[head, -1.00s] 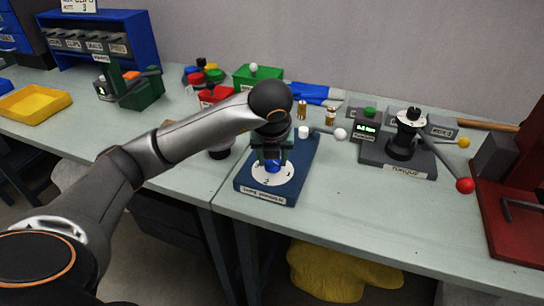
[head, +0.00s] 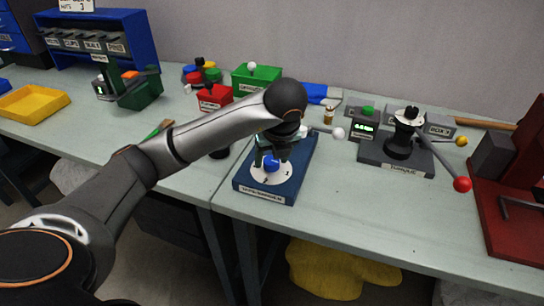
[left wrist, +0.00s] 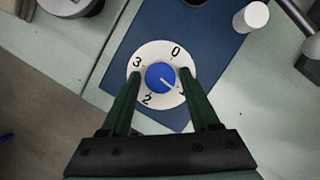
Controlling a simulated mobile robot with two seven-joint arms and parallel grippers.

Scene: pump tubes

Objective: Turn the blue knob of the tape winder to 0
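The tape winder (head: 300,170) is a blue base on the bench with a white dial (head: 284,177) at its near end. Its blue knob (head: 271,163) is at the dial's middle. In the left wrist view the dial (left wrist: 147,56) reads 0, 1, 2 and 3, and the white mark on the knob (left wrist: 158,73) points lower right, towards the 1. My left gripper (head: 271,155) is over the dial. In the left wrist view its fingers (left wrist: 160,76) are open on either side of the knob, with gaps between. My right gripper is not in view.
A lever with a white ball (head: 338,133) stands out right of the winder. A black device with a red-ended handle (head: 462,185) is further right. Red (head: 215,97) and green (head: 256,80) boxes stand behind. The bench front right is clear.

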